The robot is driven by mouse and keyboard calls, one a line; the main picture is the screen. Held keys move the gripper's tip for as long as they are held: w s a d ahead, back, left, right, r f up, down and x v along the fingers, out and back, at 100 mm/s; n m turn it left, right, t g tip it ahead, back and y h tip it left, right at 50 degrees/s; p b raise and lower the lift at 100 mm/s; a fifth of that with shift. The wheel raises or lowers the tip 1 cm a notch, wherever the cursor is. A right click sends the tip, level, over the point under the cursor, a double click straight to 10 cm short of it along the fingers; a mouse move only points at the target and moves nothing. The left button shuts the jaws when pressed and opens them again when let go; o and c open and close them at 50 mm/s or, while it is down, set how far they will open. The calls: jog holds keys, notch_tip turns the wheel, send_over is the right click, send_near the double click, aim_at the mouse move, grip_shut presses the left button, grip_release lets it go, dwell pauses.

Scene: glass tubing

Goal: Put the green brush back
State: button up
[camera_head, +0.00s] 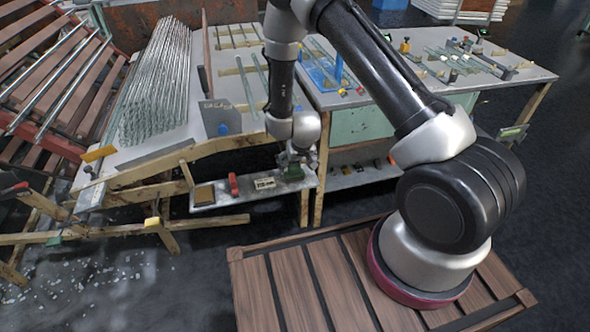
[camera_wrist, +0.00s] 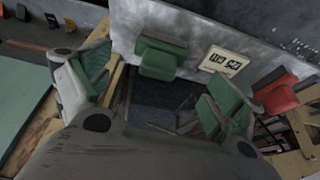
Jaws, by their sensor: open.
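The green brush (camera_wrist: 162,56) lies on a narrow grey shelf (camera_wrist: 195,25) in the wrist view, beyond my fingertips and between them as seen in the picture. In the head view the green brush (camera_head: 293,174) is small and partly covered by my gripper (camera_head: 291,160), which hangs just above the right end of the shelf. In the wrist view my gripper (camera_wrist: 155,88) is open, with a green-faced finger on each side and nothing between them. The fingers look apart from the brush; the exact gap is hard to tell.
A white label plate (camera_wrist: 225,62) and a red object (camera_wrist: 277,92) sit along the shelf beside the brush. A brown block (camera_head: 204,194) is at its left end. A workbench with glass tubes (camera_head: 160,80) and a second table (camera_head: 540,76) stand close behind.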

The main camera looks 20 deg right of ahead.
jog(key=s+d+r+y, duration=0.1)
jog(key=s+r, duration=0.1)
jog(key=r, duration=0.8)
jog(key=s+d+r, duration=0.2)
jog(key=r, duration=0.8)
jog(key=s+d+r+y, duration=0.1)
jog(key=s+r, duration=0.2)
jog(key=r, duration=0.7)
jog(key=s+d+r, duration=0.3)
jog(key=s+r, duration=0.2)
jog(key=s, duration=0.3)
jog(key=s+d+r+h, duration=0.1)
jog(key=s+d+r, duration=0.3)
jog(key=s, duration=0.4)
jog(key=s+d+r+h, duration=0.1)
jog(key=s+d+r, duration=0.3)
jog(key=s+r, duration=0.2)
jog(key=shift+s+r, duration=0.35)
jog(key=shift+s, duration=0.9)
